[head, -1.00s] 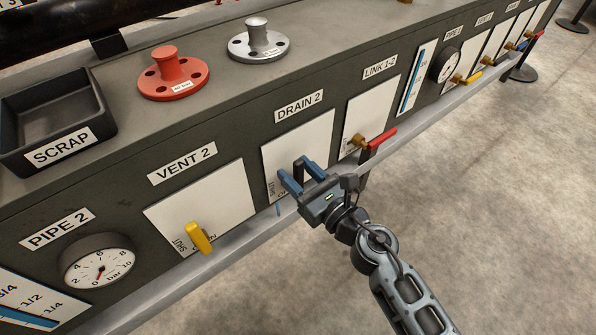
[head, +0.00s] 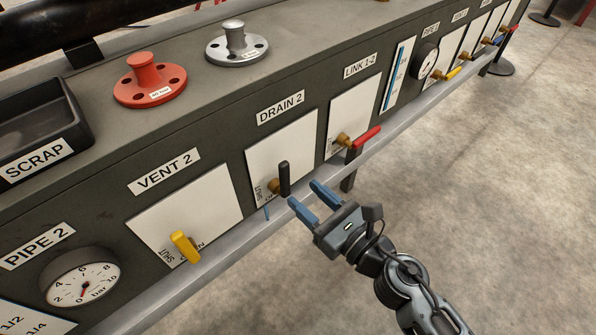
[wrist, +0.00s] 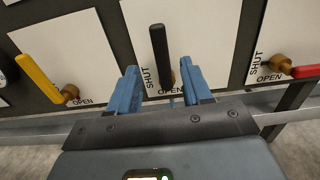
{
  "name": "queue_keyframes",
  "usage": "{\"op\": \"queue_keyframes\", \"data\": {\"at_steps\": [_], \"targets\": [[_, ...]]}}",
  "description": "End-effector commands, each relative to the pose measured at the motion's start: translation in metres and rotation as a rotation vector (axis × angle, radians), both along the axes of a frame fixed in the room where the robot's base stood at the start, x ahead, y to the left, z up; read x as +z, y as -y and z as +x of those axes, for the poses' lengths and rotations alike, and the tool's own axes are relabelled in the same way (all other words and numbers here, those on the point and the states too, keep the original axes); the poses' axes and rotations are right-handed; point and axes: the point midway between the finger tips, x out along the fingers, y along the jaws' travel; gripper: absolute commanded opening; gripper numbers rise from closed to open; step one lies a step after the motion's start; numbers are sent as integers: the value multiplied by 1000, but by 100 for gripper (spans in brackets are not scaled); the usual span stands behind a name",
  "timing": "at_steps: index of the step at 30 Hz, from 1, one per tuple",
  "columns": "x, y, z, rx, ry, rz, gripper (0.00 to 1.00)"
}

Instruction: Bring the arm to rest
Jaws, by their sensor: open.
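My gripper (head: 315,204) is open and empty, in front of the DRAIN 2 panel in the head view. Its two blue fingers point toward the black DRAIN 2 handle (head: 284,178), which stands upright, just off the fingertips. In the wrist view the black handle (wrist: 159,55) rises beyond the gap between the fingers (wrist: 153,88). Nothing is held between the fingers. My arm reaches in from the lower right.
The yellow VENT 2 handle (head: 185,246) is left of my gripper, and the red LINK 1-2 handle (head: 364,140) is right of it. A red spool (head: 150,82), a silver spool (head: 237,45) and the SCRAP tray (head: 75,118) sit on top.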

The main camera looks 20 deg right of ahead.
Motion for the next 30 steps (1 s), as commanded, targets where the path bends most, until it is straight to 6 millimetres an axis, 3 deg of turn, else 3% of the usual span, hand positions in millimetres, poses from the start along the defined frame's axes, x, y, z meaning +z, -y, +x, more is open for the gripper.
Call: {"op": "queue_keyframes", "data": {"at_steps": [7, 11, 20, 24, 30], "targets": [[-1, 1, -4, -2, -10, 23, 49], [-3, 6, -30, -14, -72, 195, 49], [10, 29, -145, -118, -352, 1119, 49], [25, 37, -195, -188, -460, 1592, 49], [52, 45, -254, -297, -547, 2249, 49]]}}
